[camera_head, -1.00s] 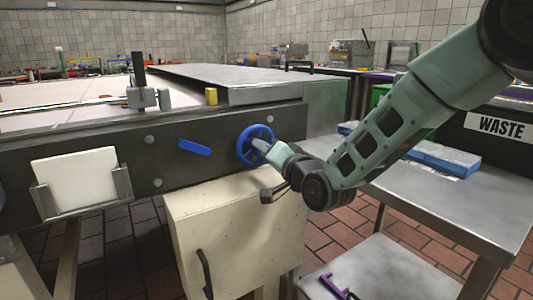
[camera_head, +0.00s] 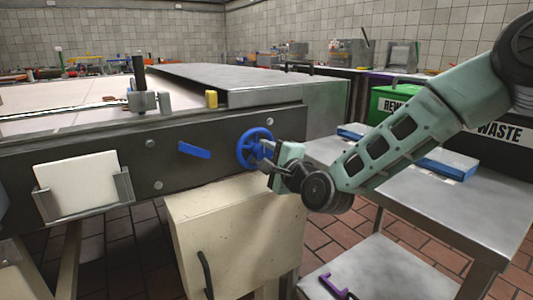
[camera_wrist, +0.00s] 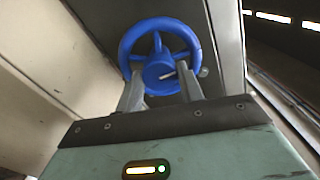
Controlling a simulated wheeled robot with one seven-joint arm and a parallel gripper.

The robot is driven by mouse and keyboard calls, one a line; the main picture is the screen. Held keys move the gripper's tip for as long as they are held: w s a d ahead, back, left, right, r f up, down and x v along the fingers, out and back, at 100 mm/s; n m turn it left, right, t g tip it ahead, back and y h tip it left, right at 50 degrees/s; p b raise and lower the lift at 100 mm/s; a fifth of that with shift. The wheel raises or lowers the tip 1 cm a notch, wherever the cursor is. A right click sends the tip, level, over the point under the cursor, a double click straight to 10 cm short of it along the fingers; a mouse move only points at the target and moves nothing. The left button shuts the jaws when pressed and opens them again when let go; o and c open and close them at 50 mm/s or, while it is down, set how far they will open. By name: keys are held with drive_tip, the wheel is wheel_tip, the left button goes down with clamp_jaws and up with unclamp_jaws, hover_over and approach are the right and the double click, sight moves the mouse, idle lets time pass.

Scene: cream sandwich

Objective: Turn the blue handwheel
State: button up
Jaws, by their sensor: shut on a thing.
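The blue handwheel (camera_head: 250,148) is mounted on the dark side panel of the machine, near its right end. My gripper (camera_head: 267,153) is at the lower right of the wheel in the head view. In the wrist view the handwheel (camera_wrist: 160,52) shows its rim, spokes and round hub. The two fingers of my gripper (camera_wrist: 160,85) reach to the wheel on either side of its hub and are shut on it. The exact contact of the fingertips is partly hidden by the rim.
A blue lever (camera_head: 194,150) sits on the panel left of the wheel. A cream box (camera_head: 235,225) stands below. A steel table (camera_head: 440,205) with blue packs is on the right. A white block (camera_head: 78,185) sits in a holder at the left.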

drive_tip(key=m+p, duration=0.1)
drive_tip(key=m, duration=0.4)
drive_tip(key=shift+f, duration=0.1)
drive_tip(key=shift+m, duration=0.3)
idle(0.4)
drive_tip(key=o, duration=1)
drive_tip(key=p+v, duration=0.6)
drive_tip(key=v, duration=1.1)
drive_tip(key=shift+s+d+p, duration=0.15)
drive_tip(key=shift+s+p, duration=0.05)
drive_tip(key=shift+p, duration=0.1)
